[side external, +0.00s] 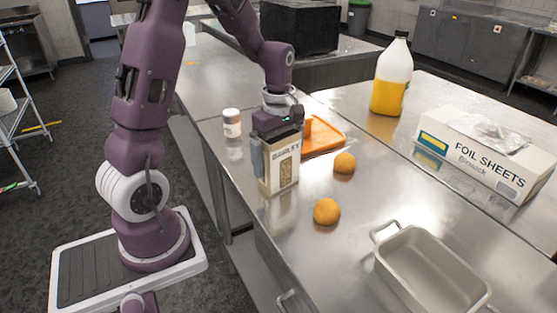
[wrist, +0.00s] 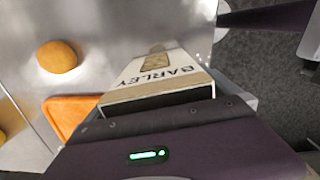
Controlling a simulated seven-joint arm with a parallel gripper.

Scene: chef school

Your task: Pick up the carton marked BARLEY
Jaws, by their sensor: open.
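The BARLEY carton (side external: 283,168) stands upright on the steel table in the side external view. It is cream with a dark top edge and a printed panel. My gripper (side external: 275,136) is right over and around its top, pointing down, with a finger showing along its left side. In the wrist view the carton (wrist: 160,72) is close below the gripper body, its lettering upside down. The gripper is open; its fingertips are mostly hidden, and I cannot tell whether they touch the carton.
An orange tray (side external: 326,138) lies just behind the carton. A small white-capped jar (side external: 232,124) stands behind left. A metal pan (side external: 432,270), a FOIL SHEETS box (side external: 476,150) and a yellow jug (side external: 391,80) are farther right.

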